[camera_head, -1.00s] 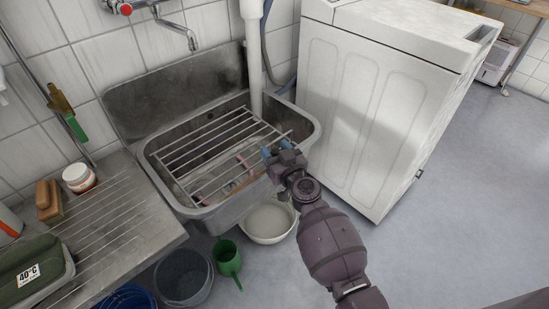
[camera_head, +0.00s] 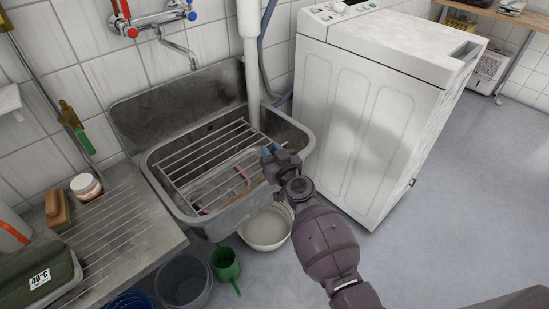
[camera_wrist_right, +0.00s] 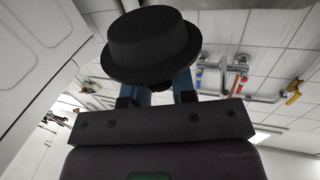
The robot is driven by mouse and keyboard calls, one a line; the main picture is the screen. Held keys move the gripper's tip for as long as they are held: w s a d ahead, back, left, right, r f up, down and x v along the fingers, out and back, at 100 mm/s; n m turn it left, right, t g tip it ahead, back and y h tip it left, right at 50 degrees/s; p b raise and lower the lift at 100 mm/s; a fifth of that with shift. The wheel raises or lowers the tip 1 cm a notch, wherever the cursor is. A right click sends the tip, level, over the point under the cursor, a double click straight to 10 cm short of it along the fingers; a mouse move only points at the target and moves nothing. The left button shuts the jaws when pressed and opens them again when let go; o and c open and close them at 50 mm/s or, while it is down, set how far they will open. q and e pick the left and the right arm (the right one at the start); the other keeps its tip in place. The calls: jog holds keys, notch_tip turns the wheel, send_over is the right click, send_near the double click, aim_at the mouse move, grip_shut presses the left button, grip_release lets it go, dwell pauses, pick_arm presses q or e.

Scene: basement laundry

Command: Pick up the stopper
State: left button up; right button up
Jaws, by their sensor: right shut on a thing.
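The stopper (camera_wrist_right: 153,42) is a black, round, hat-shaped piece with a wide flange. In the right wrist view it sits between the blue fingertips of my right gripper (camera_wrist_right: 158,88), which is shut on it. In the head view my right gripper (camera_head: 274,151) is over the right part of the metal sink (camera_head: 222,224), by the end of the wire rack (camera_head: 205,158). I cannot make out the stopper in the head view; the gripper hides it. My left gripper is not in view.
A white washing machine (camera_head: 365,125) stands close on the right. A white drain pipe (camera_head: 250,75) rises behind the sink. Open floor lies at the right.

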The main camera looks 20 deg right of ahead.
aim_at(271, 150)
notch_tip(271, 150, up, 9)
jog(key=p, duration=0.3)
jog(key=shift+w+f, duration=0.15)
jog(key=shift+f, duration=0.05)
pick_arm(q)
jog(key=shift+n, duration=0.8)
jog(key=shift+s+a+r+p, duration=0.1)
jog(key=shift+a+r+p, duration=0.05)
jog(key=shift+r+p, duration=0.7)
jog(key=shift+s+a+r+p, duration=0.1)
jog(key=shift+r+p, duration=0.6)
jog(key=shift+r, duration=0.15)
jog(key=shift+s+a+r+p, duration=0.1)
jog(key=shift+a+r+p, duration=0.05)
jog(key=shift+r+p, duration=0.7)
pick_arm(e)
notch_tip(271, 150, up, 7)
jog(key=shift+s, duration=0.2)
